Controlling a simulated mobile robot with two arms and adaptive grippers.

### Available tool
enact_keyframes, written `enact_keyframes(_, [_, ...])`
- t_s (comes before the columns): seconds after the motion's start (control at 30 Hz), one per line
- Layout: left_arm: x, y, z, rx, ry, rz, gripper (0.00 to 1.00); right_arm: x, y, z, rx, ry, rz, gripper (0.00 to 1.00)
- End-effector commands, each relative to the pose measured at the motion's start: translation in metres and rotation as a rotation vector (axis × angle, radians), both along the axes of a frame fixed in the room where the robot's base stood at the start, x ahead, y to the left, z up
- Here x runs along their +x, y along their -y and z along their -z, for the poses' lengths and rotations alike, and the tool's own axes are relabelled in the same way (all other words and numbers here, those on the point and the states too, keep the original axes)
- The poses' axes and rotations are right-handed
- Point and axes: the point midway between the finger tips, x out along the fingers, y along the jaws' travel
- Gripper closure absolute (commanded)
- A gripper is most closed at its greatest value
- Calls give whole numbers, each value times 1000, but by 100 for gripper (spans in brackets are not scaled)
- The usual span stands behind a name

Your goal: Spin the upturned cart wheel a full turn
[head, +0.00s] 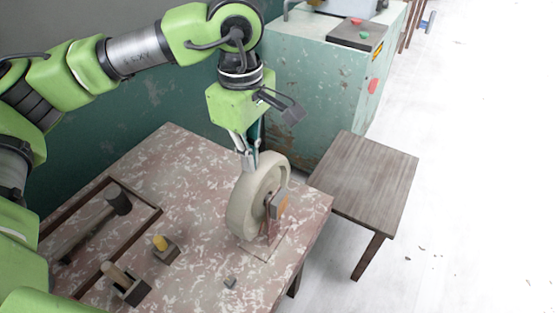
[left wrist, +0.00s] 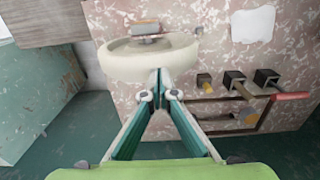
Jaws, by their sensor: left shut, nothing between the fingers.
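The cart wheel (head: 243,207), pale beige and thick-rimmed, stands upright on a mount at the front right corner of the mottled table (head: 190,160). In the left wrist view the closed fingertips (left wrist: 159,88) are right at the wheel rim (left wrist: 118,68). I cannot tell whether they touch it. My right gripper is not in view.
A wooden tray (head: 152,207) with a mallet (head: 113,203) lies on the table's left. Small blocks, one with a yellow top (head: 160,243), are near it. A brown side table (head: 370,175) stands right, a worn green cabinet (head: 310,90) behind. The floor at right is mostly clear.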

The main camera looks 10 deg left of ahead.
Motion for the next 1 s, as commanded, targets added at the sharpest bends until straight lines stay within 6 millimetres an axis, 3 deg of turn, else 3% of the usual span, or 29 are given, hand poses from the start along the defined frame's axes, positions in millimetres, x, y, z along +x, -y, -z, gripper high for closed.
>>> enact_keyframes(0.63, [2, 1, 16, -1, -1, 0, 100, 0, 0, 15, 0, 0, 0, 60])
enact_keyframes(1.0, [50, 19, 16, 0, -1, 0, 100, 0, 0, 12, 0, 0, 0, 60])
